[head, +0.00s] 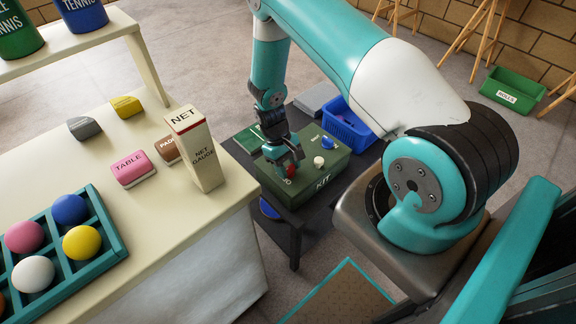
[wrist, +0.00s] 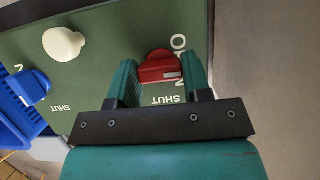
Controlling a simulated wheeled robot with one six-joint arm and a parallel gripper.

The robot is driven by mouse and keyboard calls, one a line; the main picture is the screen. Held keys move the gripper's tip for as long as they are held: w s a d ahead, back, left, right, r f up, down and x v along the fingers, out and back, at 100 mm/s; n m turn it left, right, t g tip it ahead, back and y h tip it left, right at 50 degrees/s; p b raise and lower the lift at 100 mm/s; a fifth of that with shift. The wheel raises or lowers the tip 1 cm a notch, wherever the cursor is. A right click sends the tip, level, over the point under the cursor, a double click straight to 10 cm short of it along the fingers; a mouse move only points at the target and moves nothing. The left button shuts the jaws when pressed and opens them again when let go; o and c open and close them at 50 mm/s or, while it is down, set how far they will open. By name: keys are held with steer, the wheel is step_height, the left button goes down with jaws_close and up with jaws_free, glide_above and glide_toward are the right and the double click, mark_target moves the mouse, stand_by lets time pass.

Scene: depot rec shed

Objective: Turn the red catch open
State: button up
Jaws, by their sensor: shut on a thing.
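The red catch (head: 291,171) is on the lid of the green KIT box (head: 301,194), in the head view at the lid's near left. It also shows in the wrist view (wrist: 158,66), between the two fingers of my gripper (wrist: 160,76). My gripper (head: 285,161) is shut on the red catch from above. In the wrist view the word OPEN is partly covered by the right-hand finger, and SHUT (wrist: 166,100) is just below the catch. I cannot tell exactly which mark the catch points at.
The lid also carries a cream knob (head: 319,161) and a blue catch (head: 328,142). A blue basket (head: 349,128) stands behind the box on the dark table (head: 290,232). The NET GAUGE box (head: 196,150) stands upright on the cream counter (head: 150,225) to the left.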

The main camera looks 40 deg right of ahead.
steer(key=o, duration=0.9)
steer(key=shift+d, duration=0.1)
steer(key=v, duration=1.7)
steer(key=shift+r+p, duration=0.3)
steer(key=shift+p, duration=0.05)
